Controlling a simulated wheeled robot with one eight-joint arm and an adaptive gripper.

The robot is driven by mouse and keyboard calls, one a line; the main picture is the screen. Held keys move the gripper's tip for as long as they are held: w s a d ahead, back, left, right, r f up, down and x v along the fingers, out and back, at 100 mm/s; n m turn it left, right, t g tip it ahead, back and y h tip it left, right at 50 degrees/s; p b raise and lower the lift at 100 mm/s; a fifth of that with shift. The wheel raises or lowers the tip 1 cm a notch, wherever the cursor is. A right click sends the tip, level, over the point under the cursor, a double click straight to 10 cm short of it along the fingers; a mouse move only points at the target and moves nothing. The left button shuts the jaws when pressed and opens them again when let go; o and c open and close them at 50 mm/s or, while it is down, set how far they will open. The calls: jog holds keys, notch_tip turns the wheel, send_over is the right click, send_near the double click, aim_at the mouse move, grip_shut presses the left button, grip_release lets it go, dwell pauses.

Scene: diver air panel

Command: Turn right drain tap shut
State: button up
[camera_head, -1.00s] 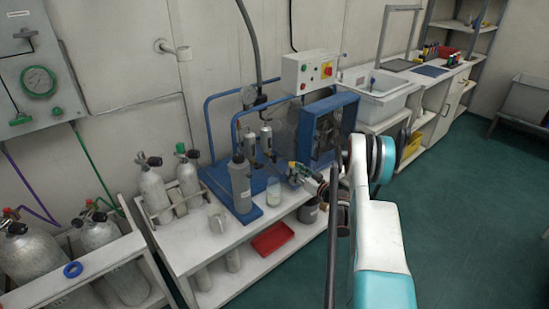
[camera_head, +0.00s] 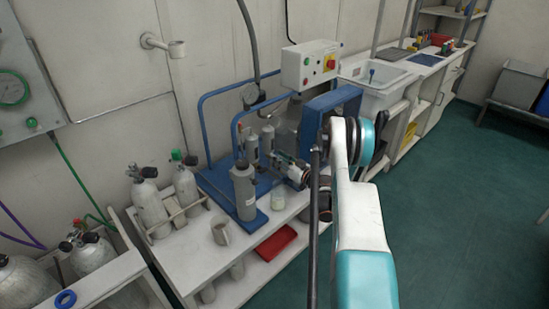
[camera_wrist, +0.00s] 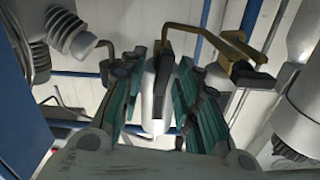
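In the wrist view my gripper (camera_wrist: 160,75) is open, its teal-padded fingers apart on either side of a narrow dark and pale piece (camera_wrist: 163,82). This piece may be a tap lever; I cannot tell whether either finger touches it. A brass pipe (camera_wrist: 225,45) bends down behind and right of the fingers and ends in a dark fitting. I cannot tell which part is the right drain tap. In the head view my gripper (camera_head: 281,160) is beside the compressor's filter cylinders (camera_head: 267,138), and the taps are too small or hidden to make out.
A grey bottle (camera_head: 244,190) and a glass jar (camera_head: 278,198) stand close below my gripper. A blue tube frame (camera_head: 208,125) and a blue fan housing (camera_head: 333,97) flank it. A mug (camera_head: 221,232) is on the bench, a red tray (camera_head: 275,243) beneath.

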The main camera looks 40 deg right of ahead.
grip_shut()
jog(key=shift+m, duration=0.5)
jog(key=m, duration=0.2)
jog(key=shift+d+f+m, duration=0.1)
jog(key=shift+d+m, duration=0.1)
jog(key=shift+m, duration=0.2)
jog(key=shift+d+f+m, duration=0.1)
jog(key=shift+f+m, duration=0.1)
jog(key=shift+m, duration=1.85)
jog(key=shift+d+f+m, duration=0.15)
jog(key=shift+m, duration=1.85)
jog(key=shift+d+f+m, duration=0.1)
jog(key=shift+f+m, duration=0.1)
jog(key=shift+m, duration=2.15)
